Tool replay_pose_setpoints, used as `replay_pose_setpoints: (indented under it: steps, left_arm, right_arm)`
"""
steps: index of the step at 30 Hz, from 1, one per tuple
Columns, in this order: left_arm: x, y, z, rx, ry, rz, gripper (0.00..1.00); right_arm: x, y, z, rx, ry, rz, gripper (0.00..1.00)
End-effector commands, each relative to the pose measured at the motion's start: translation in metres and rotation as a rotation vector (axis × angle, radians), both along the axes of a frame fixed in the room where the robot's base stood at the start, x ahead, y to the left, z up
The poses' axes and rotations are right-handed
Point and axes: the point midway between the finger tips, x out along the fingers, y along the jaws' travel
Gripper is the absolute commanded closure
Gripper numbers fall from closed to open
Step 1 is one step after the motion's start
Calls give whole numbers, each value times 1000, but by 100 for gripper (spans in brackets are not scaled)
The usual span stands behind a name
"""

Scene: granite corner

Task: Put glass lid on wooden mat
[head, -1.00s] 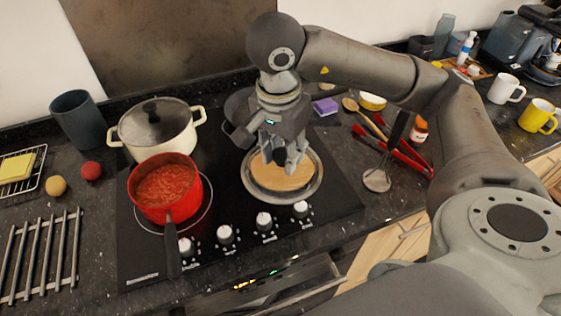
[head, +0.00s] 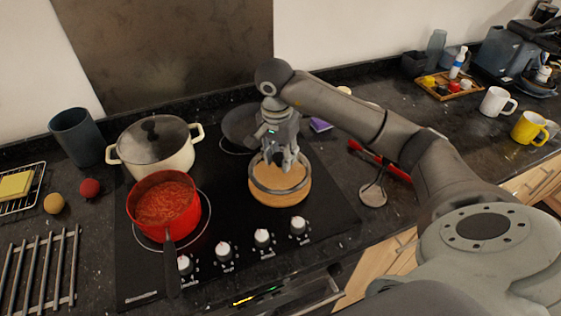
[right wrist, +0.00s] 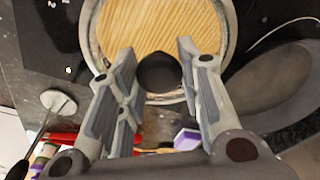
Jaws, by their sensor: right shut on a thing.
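The glass lid (head: 254,186) is a clear disc with a metal rim and a dark knob (right wrist: 160,72). My right gripper (head: 280,164) is shut on the knob from above, and the knob shows between its fingers (right wrist: 159,70) in the right wrist view. The round wooden mat (head: 281,199) lies on the right front of the black hob, directly under the lid, and its wood shows through the glass. The lid looks roughly level and very near or touching the mat; I cannot tell which. My left gripper is out of view.
A red pot (head: 163,206) of sauce stands left of the mat. A cream pot (head: 156,154) with its own lid is behind it. A dark pan (head: 238,124) sits behind the mat. Red-handled utensils (head: 381,161) and a purple sponge (head: 320,125) lie to the right.

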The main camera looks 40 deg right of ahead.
Motion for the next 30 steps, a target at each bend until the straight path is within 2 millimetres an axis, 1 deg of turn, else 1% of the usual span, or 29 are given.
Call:
replay_pose_setpoints:
  steps: [2, 6, 9, 12, 18, 22, 23, 27, 30]
  left_arm:
    - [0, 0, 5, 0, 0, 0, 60]
    - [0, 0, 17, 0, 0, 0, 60]
    - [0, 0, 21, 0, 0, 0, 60]
    - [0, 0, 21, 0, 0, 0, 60]
    - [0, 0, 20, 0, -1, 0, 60]
    - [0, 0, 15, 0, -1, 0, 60]
    - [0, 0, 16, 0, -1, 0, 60]
    - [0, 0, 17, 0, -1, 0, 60]
    - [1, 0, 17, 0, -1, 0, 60]
  right_arm:
    - [5, -4, -8, -1, 6, -3, 100]
    - [3, -3, -24, 1, 6, 1, 100]
    - [4, -3, -33, 1, 4, 1, 100]
    - [4, -3, -37, -1, 1, 0, 100]
    - [4, -3, -37, -1, 0, 0, 100]
    - [4, -3, -42, -1, 1, 1, 100]
    - [4, -3, -41, 0, 1, 1, 64]
    - [4, -3, -40, -1, 2, 1, 46]
    - [4, -3, -40, -1, 2, 1, 45]
